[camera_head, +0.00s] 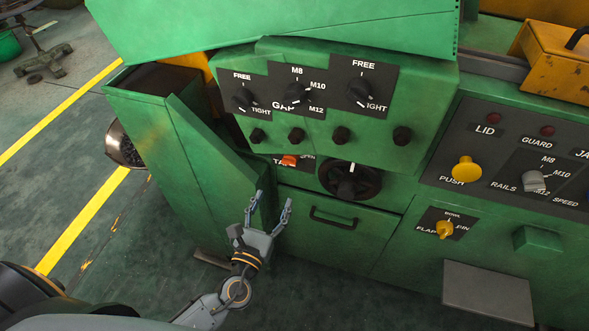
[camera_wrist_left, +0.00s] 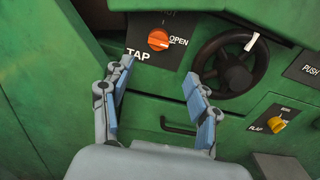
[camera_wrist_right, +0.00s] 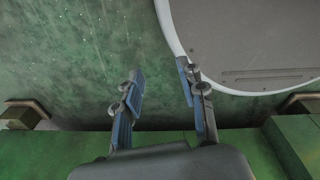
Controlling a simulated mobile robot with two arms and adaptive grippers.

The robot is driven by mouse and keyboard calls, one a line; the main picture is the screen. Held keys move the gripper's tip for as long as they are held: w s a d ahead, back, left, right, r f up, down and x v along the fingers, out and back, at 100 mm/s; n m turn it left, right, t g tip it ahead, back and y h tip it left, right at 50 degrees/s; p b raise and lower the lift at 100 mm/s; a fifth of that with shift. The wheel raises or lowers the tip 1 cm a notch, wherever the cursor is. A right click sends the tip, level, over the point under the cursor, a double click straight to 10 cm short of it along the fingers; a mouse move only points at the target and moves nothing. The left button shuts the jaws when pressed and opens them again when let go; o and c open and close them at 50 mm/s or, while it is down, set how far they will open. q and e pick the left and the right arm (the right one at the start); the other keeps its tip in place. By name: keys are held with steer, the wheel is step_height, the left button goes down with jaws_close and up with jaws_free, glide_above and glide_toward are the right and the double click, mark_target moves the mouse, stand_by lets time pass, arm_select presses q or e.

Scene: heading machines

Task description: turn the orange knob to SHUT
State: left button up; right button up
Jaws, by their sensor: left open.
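The orange knob (camera_wrist_left: 158,40) sits on a black plate marked TAP (camera_wrist_left: 137,55), with OPEN to its right; the lettering above the knob is cut by shadow and hard to read. The knob's white mark points toward OPEN. In the head view the knob (camera_head: 289,160) is partly covered by the overhanging panel. My left gripper (camera_head: 272,197) is open and empty, below and in front of the knob, apart from it. In its wrist view the fingers (camera_wrist_left: 160,80) spread either side below the plate. My right gripper (camera_wrist_right: 156,90) is open and empty, over a green surface.
A black handwheel (camera_head: 350,180) is right of the knob. The green panel (camera_head: 345,140) with black dials overhangs both. A drawer handle (camera_head: 332,218) is below. A yellow knob (camera_head: 445,229) is at the right. A white-rimmed grey plate (camera_wrist_right: 245,45) lies near my right gripper.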

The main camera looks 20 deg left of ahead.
arm_select(q)
steer(key=p, duration=0.1)
glide_toward(291, 159)
steer(key=w+f, duration=0.1)
steer(key=w, duration=0.7)
steer(key=shift+w+p, duration=0.35)
arm_select(e)
steer(key=shift+w+a+r, duration=0.2)
steer(key=shift+a+r, duration=0.55)
steer(key=shift+r, duration=0.2)
arm_select(q)
steer(key=c, duration=1.2)
steer(key=shift+f, duration=0.1)
arm_select(e)
steer(key=shift+a, duration=0.15)
steer(key=shift+f, duration=0.1)
